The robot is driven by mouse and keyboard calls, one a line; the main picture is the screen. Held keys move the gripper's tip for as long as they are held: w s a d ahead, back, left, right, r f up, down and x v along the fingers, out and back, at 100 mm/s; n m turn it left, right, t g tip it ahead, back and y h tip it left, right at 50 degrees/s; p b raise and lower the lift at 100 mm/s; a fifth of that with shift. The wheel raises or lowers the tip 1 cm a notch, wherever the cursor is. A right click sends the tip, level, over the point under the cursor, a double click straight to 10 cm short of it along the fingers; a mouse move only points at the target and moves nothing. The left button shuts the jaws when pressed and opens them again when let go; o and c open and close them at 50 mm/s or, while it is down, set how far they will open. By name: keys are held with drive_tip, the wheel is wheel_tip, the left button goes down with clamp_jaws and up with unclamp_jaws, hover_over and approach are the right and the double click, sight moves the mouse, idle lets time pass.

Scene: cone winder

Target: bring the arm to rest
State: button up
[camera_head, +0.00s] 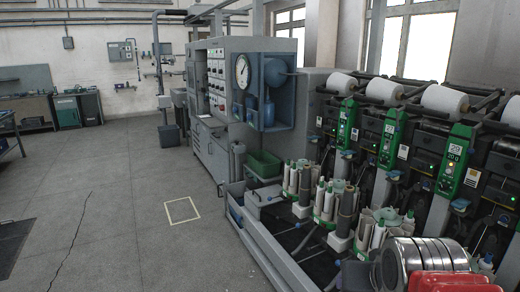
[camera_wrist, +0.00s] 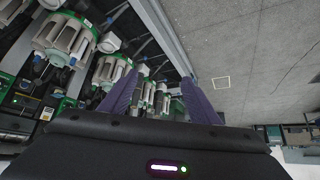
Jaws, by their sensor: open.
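My gripper (camera_wrist: 160,78) shows in the wrist view as two purple fingers, spread well apart. Nothing is held between them. The wrist picture is turned over, with the floor at the upper right. Through and beside the gap I see part of the cone winder and its bobbin holders (camera_wrist: 69,35), apart from the fingers as far as I can tell. In the head view the fingers are not visible. A shiny metal and red body at the lower right there is cut off by the frame edge.
In the head view the cone winder's green units (camera_head: 389,137) carry white yarn cones (camera_head: 445,100) along the right. A grey rail (camera_head: 262,245) edges its front. A grey cabinet (camera_head: 215,150) with a gauge (camera_head: 242,72) stands behind. The floor (camera_head: 120,200) at left is open, with a marked square (camera_head: 182,210).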

drive_tip(key=s+a+f+n+g+y, duration=0.1)
drive_tip(key=s+a+f, duration=0.3)
drive_tip(key=s, duration=0.5)
drive_tip(key=shift+s+a+n+g, duration=0.2)
drive_tip(key=shift+a+n+g, duration=0.1)
drive_tip(key=shift+a+g, duration=0.15)
drive_tip(key=shift+d, duration=0.1)
